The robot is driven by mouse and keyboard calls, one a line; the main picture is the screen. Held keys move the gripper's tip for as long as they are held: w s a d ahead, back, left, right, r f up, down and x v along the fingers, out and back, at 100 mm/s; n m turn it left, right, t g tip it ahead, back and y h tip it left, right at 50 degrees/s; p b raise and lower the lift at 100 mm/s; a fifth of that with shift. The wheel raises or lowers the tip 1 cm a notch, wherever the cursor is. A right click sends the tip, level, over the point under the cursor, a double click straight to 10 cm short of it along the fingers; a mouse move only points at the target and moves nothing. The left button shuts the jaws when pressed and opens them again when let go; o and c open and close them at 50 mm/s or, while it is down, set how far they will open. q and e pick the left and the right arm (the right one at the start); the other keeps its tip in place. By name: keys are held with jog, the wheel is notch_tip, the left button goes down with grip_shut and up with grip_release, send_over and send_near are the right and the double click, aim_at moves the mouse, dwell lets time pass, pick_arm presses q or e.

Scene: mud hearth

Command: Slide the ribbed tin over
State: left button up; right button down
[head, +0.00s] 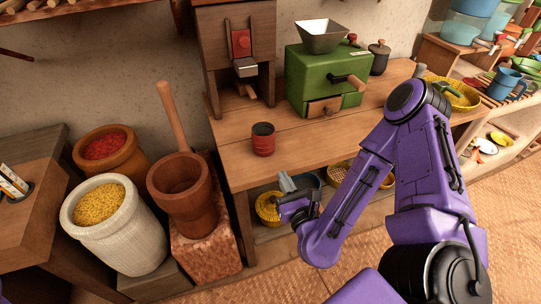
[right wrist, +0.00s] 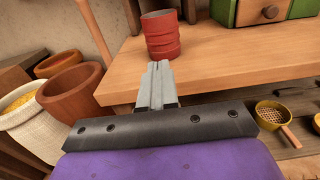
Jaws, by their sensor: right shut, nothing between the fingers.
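The ribbed tin (head: 263,139) is a small red can with a dark open top. It stands upright near the front left of the wooden counter (head: 330,140). In the right wrist view the tin (right wrist: 160,36) stands just beyond my right gripper (right wrist: 158,70), whose grey fingers are closed together with nothing between them. In the head view my right gripper (head: 286,184) is in front of the counter's front edge, below and to the right of the tin, not touching it. At the left edge of the head view is a gripper-like part (head: 13,183), probably my left gripper; its fingers cannot be judged.
A green mill (head: 322,80) with a drawer stands behind and right of the tin, and a wooden press (head: 240,60) stands behind it. The counter right of the tin is clear.

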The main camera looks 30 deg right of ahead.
aim_at(266, 146)
jog(key=p+x, duration=0.2)
jog(key=x, duration=0.8)
jog(key=shift+w, duration=0.6)
pick_arm(q)
jog(key=shift+r, duration=0.35)
